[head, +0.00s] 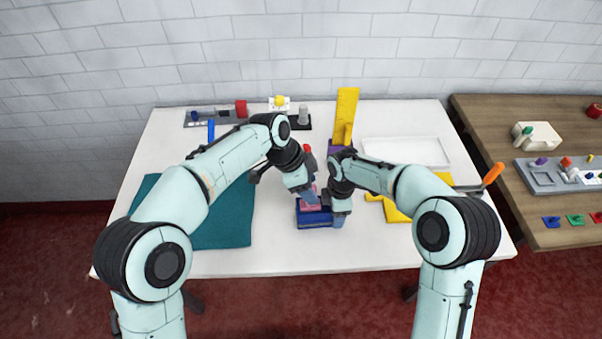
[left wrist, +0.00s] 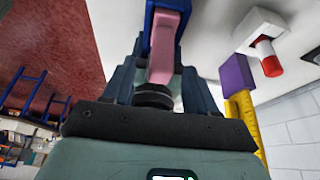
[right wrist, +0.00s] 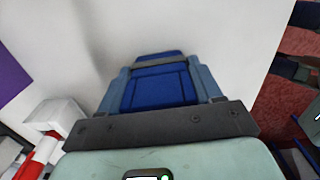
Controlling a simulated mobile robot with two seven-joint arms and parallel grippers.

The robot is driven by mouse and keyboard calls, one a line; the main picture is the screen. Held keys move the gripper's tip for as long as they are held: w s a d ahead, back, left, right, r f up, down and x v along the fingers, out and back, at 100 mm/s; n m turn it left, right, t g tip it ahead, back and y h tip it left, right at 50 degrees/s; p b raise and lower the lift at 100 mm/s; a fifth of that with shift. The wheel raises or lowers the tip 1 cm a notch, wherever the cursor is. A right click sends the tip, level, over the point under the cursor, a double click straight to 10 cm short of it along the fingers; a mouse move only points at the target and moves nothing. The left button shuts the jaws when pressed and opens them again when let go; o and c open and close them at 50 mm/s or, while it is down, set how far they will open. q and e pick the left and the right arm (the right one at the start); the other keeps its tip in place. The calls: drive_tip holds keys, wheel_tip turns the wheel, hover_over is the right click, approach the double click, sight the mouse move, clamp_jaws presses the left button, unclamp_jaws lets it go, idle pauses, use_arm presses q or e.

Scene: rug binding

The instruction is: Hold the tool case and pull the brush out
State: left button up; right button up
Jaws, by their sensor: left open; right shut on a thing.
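The blue tool case (head: 315,219) stands near the front middle of the white table. The pink brush (head: 309,205) rises from it; in the left wrist view the brush (left wrist: 163,45) sits against the blue case (left wrist: 170,5). My left gripper (head: 306,192) is open, its fingers on either side of the brush in the left wrist view (left wrist: 160,78). My right gripper (head: 339,217) is shut on the case, whose blue panel (right wrist: 158,87) shows between its fingers in the right wrist view. The brush's lower end is hidden in the case.
A teal mat (head: 222,222) lies left of the case. Behind stand a yellow ruler (head: 346,108) on a purple base and a white tray (head: 405,151). A white block with a red cylinder (left wrist: 267,48) stands near the case. A wooden table (head: 550,200) is at the right.

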use_arm(q)
drive_tip(key=shift+x, duration=0.85)
drive_tip(key=shift+c, duration=0.3)
clamp_jaws()
drive_tip(key=shift+r, duration=0.15)
drive_tip(key=shift+r, duration=4.15)
use_arm(e)
drive_tip(key=o, duration=1.4)
drive_tip(key=shift+c, duration=0.2)
drive_tip(key=shift+r, duration=0.1)
